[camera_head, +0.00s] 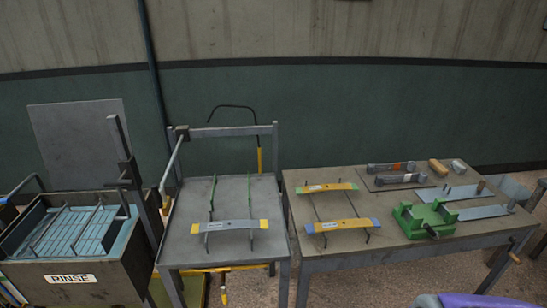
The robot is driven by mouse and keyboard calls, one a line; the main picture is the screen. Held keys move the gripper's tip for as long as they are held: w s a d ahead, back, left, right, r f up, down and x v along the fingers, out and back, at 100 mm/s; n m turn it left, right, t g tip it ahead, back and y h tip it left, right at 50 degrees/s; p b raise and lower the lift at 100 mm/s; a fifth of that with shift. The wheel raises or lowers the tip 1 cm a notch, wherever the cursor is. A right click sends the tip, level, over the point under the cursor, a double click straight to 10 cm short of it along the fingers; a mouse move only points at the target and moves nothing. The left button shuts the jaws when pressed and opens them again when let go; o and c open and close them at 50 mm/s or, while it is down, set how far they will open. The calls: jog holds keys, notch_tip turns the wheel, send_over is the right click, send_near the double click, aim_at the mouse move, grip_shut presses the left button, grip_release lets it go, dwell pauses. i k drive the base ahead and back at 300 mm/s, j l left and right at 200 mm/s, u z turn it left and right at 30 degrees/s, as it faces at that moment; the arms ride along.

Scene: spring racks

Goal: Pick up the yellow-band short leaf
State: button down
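A slightly arched grey leaf with yellow ends (229,226) and a white label rests across two thin rods on the left metal table. On the right table, a yellow-orange leaf with blue ends (347,224) rests across rods near the front left corner. Behind it, a yellow leaf with green ends (327,187) lies across the same rods and looks shorter. The yellow ends on the left table's leaf best match a yellow band, but I cannot tell which leaf counts as short. My gripper does not show in this view.
A rinse tank (70,279) stands left, with a rack in it. The left table (215,255) has an upright frame behind. The right table (400,258) holds a green clamp-like fixture (427,219), flat plates and grey tools. A gap separates the tables. A purple shape (470,300) shows lower right.

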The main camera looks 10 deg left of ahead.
aim_at(245, 223)
jog(key=i+j+u, duration=0.35)
jog(key=j, duration=0.35)
jog(key=i+j+u, duration=0.3)
jog(key=j, duration=0.35)
jog(key=i+j+u, duration=0.35)
jog(key=i+j, duration=0.15)
jog(key=i, duration=0.1)
